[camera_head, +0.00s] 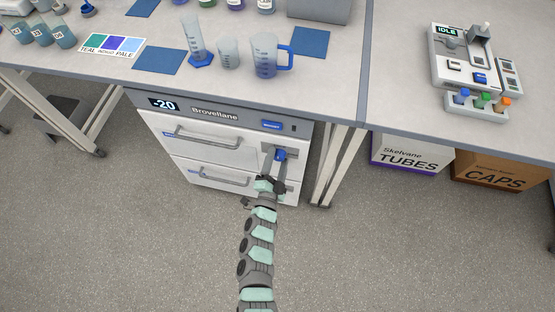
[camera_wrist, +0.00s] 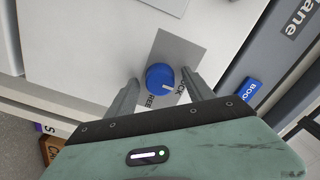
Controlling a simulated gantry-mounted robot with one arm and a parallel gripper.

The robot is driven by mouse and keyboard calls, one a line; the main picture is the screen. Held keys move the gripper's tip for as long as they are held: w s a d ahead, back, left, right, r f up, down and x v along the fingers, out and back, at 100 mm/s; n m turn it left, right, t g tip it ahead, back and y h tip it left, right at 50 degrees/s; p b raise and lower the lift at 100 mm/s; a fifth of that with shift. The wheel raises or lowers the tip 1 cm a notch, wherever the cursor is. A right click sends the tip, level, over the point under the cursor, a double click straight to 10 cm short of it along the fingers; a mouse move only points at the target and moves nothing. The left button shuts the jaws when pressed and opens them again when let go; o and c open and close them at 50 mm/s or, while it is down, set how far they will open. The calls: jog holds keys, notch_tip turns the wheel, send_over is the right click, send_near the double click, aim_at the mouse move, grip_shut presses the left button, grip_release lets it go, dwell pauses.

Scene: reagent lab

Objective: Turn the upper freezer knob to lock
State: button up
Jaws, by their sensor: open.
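The freezer (camera_head: 215,135) is a white under-bench unit with two drawers and a "-20" display. The upper freezer knob (camera_head: 280,155) is blue and sits on a grey plate at the right of the upper drawer. In the wrist view the knob (camera_wrist: 160,78) has a white mark, and the plate's lettering is partly hidden. My gripper (camera_wrist: 160,88) is open, with one finger on each side of the knob; I cannot tell whether they touch it. In the head view my gripper (camera_head: 274,178) is in front of the freezer's right side and hides most of the lower knob area.
The upper drawer handle (camera_head: 208,138) and lower drawer handle (camera_head: 222,177) stick out left of my gripper. The bench (camera_head: 225,85) overhangs the freezer, with a blue-handled beaker (camera_head: 265,55) on it. A table leg (camera_head: 335,165) stands to the right. The floor in front is clear.

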jog(key=shift+s, duration=0.1)
jog(key=p+v, duration=0.2)
jog(key=v, duration=0.8)
jog(key=shift+s, duration=0.25)
jog(key=shift+a, duration=0.1)
